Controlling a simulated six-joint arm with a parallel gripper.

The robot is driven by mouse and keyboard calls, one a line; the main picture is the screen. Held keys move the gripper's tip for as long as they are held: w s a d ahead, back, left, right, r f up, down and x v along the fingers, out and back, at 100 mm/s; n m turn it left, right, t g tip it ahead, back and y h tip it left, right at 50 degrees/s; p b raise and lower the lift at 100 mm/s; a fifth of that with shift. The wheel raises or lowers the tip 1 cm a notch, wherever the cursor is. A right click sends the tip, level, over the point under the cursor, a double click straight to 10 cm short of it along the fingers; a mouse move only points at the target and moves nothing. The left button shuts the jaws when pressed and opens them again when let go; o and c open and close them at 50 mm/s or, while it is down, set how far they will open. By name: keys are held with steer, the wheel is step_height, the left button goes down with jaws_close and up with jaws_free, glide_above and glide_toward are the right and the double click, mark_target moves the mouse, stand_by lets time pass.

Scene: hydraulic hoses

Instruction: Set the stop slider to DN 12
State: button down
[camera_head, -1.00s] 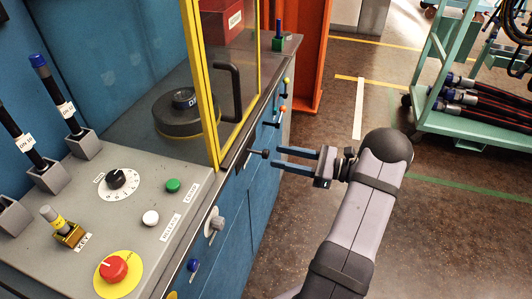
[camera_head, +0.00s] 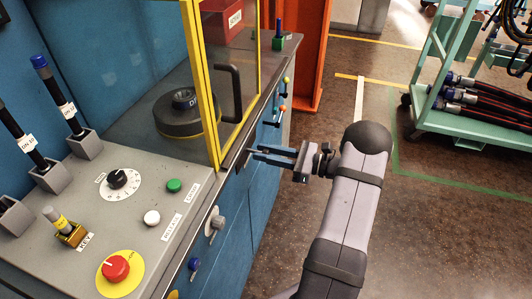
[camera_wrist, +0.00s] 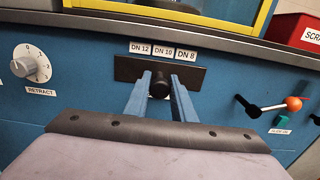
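The stop slider is a dark plate (camera_wrist: 192,79) with a round black knob (camera_wrist: 159,86), set in the blue cabinet front. Labels above it read DN 12 (camera_wrist: 140,48), DN 10 (camera_wrist: 163,51) and DN 8 (camera_wrist: 186,55). The knob stands near the middle of the plate, roughly below the DN 10 label. My gripper (camera_wrist: 161,80) has its two blue fingers on either side of the knob, apart, with a thin gap seeming to show on the right. In the head view my gripper (camera_head: 254,153) reaches the cabinet front, and its fingers hide the knob.
A white RETRACT dial (camera_wrist: 31,64) lies left of the slider. An orange-tipped lever (camera_wrist: 292,104) is to the right. The yellow-framed guard (camera_head: 205,90) with a black handle (camera_head: 233,92) stands above. The floor right of my arm is clear up to the green cart (camera_head: 480,128).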

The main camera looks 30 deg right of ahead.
steer(key=s+a+p, duration=0.1)
steer(key=s+a, duration=0.2)
steer(key=shift+s+f+p, duration=0.1)
steer(key=shift+p, duration=0.3)
steer(key=shift+a, duration=0.1)
steer(key=c, duration=1.5)
jaws_free()
steer(key=shift+s, duration=0.1)
steer(key=shift+c, duration=0.2)
steer(key=b+v, duration=0.1)
steer(key=v, duration=0.6)
